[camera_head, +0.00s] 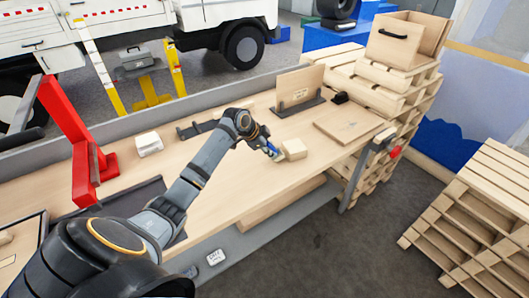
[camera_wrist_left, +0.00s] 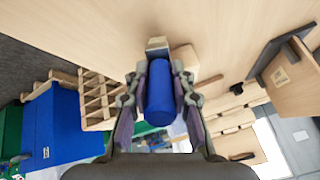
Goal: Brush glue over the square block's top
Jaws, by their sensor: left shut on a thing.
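The square block (camera_head: 294,149) is pale wood and sits on the workbench (camera_head: 225,180) near its front edge. My left gripper (camera_head: 268,146) is shut on a blue-handled brush (camera_head: 275,153), just left of the block. In the left wrist view, the blue handle (camera_wrist_left: 159,95) lies between my left gripper's fingers (camera_wrist_left: 160,72), with a tan brush head (camera_wrist_left: 157,43) beyond it. The block (camera_wrist_left: 184,58) shows partly behind the fingers there. I cannot tell whether the brush head touches the block. The right gripper is in neither view.
A flat board (camera_head: 345,124) lies right of the block. An upright panel (camera_head: 301,86) stands in a dark holder behind it. A white box (camera_head: 149,143) and a red frame (camera_head: 80,150) are on the left. Pallets (camera_head: 480,205) stand at the right. The bench front by the block is clear.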

